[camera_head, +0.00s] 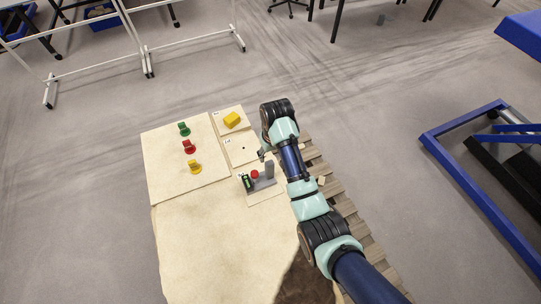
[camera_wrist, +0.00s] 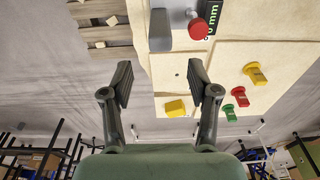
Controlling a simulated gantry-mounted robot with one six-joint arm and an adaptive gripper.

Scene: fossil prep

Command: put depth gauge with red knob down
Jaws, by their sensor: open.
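The depth gauge, with its red knob (camera_head: 254,174), grey body (camera_head: 269,171) and green display, rests on the lowest of the small pale panels in the head view. In the wrist view the red knob (camera_wrist: 198,29) and the grey body (camera_wrist: 160,30) are at the top, beyond my fingertips. My gripper (camera_wrist: 160,80) is open, with nothing between its fingers, and apart from the gauge. In the head view my gripper (camera_head: 263,152) is partly hidden by my arm, just above the gauge in the picture.
A yellow block (camera_head: 232,119) sits on the top small panel; the middle panel (camera_head: 241,149) has a dark hole and is bare. Green (camera_head: 184,129), red (camera_head: 189,146) and yellow (camera_head: 194,166) pieces stand on the left board. The table's front area (camera_head: 210,240) is clear.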

